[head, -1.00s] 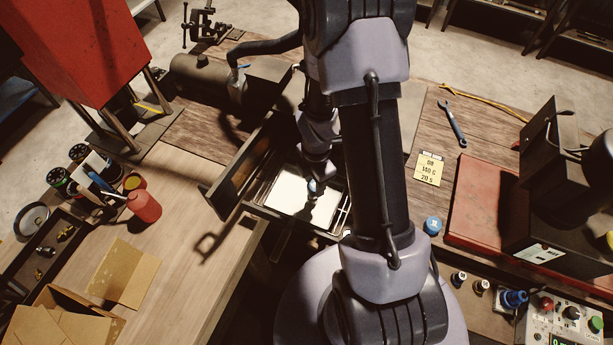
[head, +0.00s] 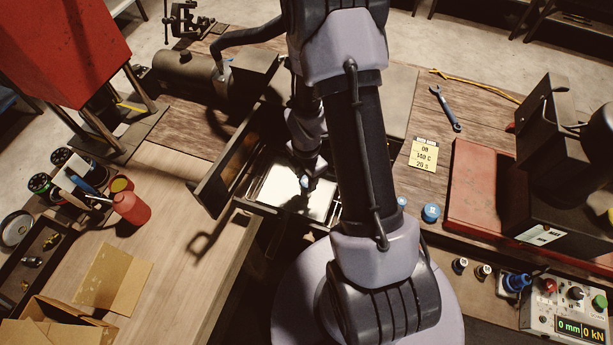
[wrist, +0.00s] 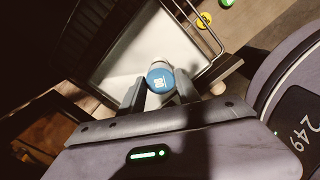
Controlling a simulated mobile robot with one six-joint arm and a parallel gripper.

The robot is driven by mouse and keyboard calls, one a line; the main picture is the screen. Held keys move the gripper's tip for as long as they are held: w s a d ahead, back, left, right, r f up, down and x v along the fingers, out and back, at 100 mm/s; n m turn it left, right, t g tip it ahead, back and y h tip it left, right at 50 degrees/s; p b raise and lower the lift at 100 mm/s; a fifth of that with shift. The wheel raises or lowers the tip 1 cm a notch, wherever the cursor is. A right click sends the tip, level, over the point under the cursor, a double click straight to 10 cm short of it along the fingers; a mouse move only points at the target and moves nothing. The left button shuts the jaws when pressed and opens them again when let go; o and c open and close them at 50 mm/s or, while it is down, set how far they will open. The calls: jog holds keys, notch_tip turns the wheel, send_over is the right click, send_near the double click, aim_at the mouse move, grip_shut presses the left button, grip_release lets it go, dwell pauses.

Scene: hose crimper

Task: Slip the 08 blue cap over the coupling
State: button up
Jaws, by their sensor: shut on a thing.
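The 08 blue cap (wrist: 161,80) shows in the wrist view with a white number on its round top. My gripper (wrist: 162,92) is shut on it, one finger on each side. A pale grey part shows just behind the cap; I cannot tell whether it belongs to the cap. In the head view my gripper (head: 306,182) is small and dark over the white-floored open drawer (head: 262,207), with a light blue spot at its tip. I cannot pick out the coupling for certain in either view.
Blue caps (head: 431,213) stand right of my arm. A red plate (head: 472,190), a dark press and a control box (head: 565,318) reading 0 mm, 0 kN fill the right. The left bench has bare room.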

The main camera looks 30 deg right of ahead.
jog(key=shift+f+b, duration=0.55)
jog(key=shift+f, duration=0.35)
jog(key=o, duration=1.4)
jog(key=shift+r, duration=0.1)
notch_tip(320, 180, up, 17)
jog(key=p, duration=0.2)
jog(key=shift+r, duration=0.2)
